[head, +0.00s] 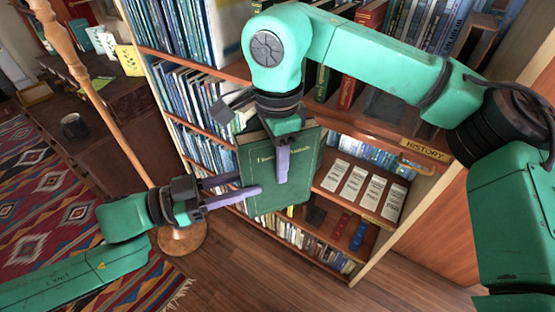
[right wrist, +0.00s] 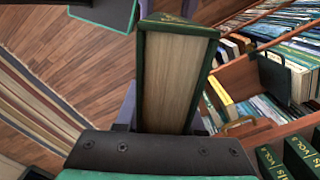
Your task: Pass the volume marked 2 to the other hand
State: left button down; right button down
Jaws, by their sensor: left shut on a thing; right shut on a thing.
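A green book (head: 262,170) with gold lettering on its cover hangs in the air in front of the shelves. I cannot make out a 2 on it. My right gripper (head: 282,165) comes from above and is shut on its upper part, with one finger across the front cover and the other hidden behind. My left gripper (head: 247,186) comes from the left and is shut on the left side of the same book. In the right wrist view the book's pale page edge (right wrist: 170,80) shows between dark green covers, between my purple fingers.
A wooden bookcase (head: 205,68) full of books stands close behind, with a HISTORY label (head: 423,149). A wooden pole (head: 95,85) stands at left, near a dark cabinet with a mug (head: 75,126). More green volumes (right wrist: 300,150) show at the right wrist view's lower right.

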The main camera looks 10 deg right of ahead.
pick_arm(q)
jog(key=shift+s+d, duration=0.2)
jog(key=shift+s, duration=0.1)
jog(key=shift+c, duration=2.2)
grip_release()
jog(key=shift+w, duration=0.1)
jog(key=shift+a, duration=0.1)
